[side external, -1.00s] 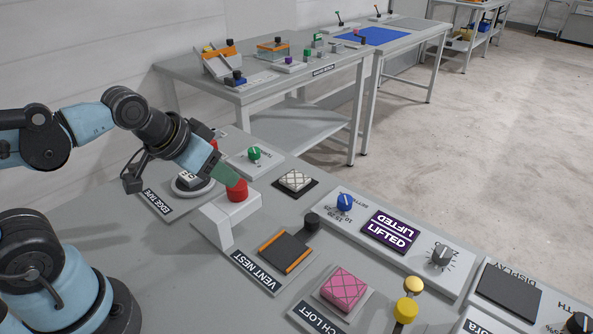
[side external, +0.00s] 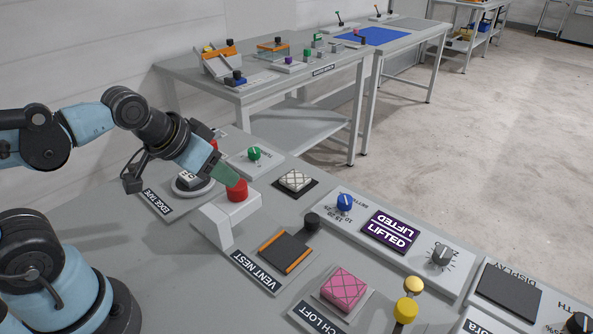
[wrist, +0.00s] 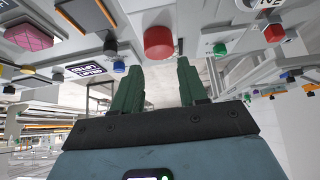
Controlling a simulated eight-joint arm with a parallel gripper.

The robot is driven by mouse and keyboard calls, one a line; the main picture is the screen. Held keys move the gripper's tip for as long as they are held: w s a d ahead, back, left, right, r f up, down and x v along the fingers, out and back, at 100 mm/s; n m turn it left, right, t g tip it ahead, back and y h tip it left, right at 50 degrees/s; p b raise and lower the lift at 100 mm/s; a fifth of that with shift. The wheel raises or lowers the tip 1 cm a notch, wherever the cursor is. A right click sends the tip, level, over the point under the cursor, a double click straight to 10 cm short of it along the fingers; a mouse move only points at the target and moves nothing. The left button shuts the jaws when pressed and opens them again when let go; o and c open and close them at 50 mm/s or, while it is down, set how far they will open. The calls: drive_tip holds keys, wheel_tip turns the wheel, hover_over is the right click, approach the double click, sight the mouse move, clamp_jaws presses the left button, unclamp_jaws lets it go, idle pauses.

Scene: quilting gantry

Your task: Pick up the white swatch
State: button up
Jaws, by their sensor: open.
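The white swatch (side external: 295,180) is a small quilted square with dark crossing lines. It lies on a dark pad (side external: 308,190) behind and to the right of the red button (side external: 237,190). My gripper (side external: 226,176), with green fingers, is beside the top of the red button, to the left of the swatch and apart from it. In the wrist view the fingers (wrist: 160,65) are spread with nothing between them, and the red button (wrist: 158,42) shows just beyond their tips. I cannot make out the white swatch in the wrist view.
The red button sits on a raised white stand (side external: 222,222). A green knob (side external: 254,153) and a blue knob (side external: 344,202) flank the swatch. The vent nest (side external: 285,252) and a pink swatch (side external: 343,287) are nearer the camera.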

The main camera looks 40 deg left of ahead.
drive_tip(key=o, duration=1)
drive_tip(key=shift+c, duration=0.2)
drive_tip(key=w+r+n, duration=0.1)
drive_tip(key=w+r+n+g, duration=0.1)
drive_tip(key=w+n, duration=0.1)
drive_tip(key=w+r+n, duration=0.1)
drive_tip(key=w, duration=0.1)
drive_tip(key=shift+w+a+r+g, duration=0.1)
drive_tip(key=shift+w+r+g, duration=0.1)
drive_tip(key=shift+r+g, duration=0.2)
drive_tip(key=w+n+g, duration=0.2)
drive_tip(key=w+n, duration=0.2)
drive_tip(key=w, duration=0.1)
drive_tip(key=n+g, duration=0.3)
drive_tip(key=n, duration=0.7)
hover_over(295, 178)
wheel_tip(295, 178, down, 6)
drive_tip(key=r, duration=0.1)
wheel_tip(295, 178, down, 12)
drive_tip(key=shift+f, duration=0.1)
